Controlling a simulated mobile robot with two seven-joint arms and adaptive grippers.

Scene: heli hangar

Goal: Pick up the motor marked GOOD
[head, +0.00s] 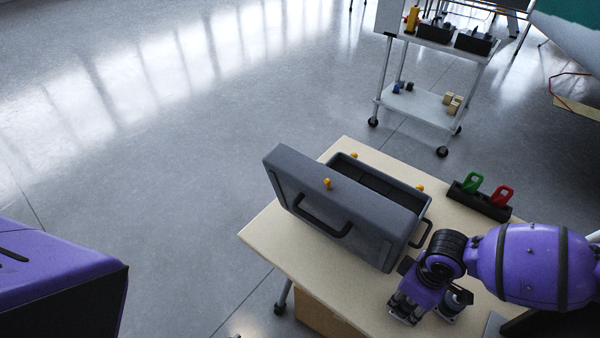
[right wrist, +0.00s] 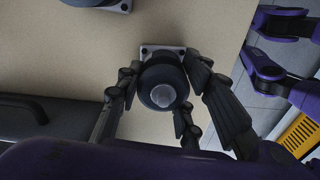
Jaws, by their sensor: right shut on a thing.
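My right gripper (head: 408,306) is low over the near right part of the table. In the right wrist view its dark fingers (right wrist: 165,105) are closed around a dark round motor (right wrist: 162,82) with a light shaft end and a square grey base plate. That plate is over the tabletop; I cannot tell whether it touches. A second motor (right wrist: 98,3) is cut off at the top of that view. A dark motor (head: 457,300) shows just right of the gripper in the head view. No GOOD marking is readable. My left gripper is not in view.
A grey case (head: 325,215) with its lid raised stands on the table (head: 270,235), close left of the gripper. A black holder (head: 480,201) with a green tag (head: 473,182) and a red tag (head: 502,195) is behind. A cart (head: 415,103) stands farther back.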

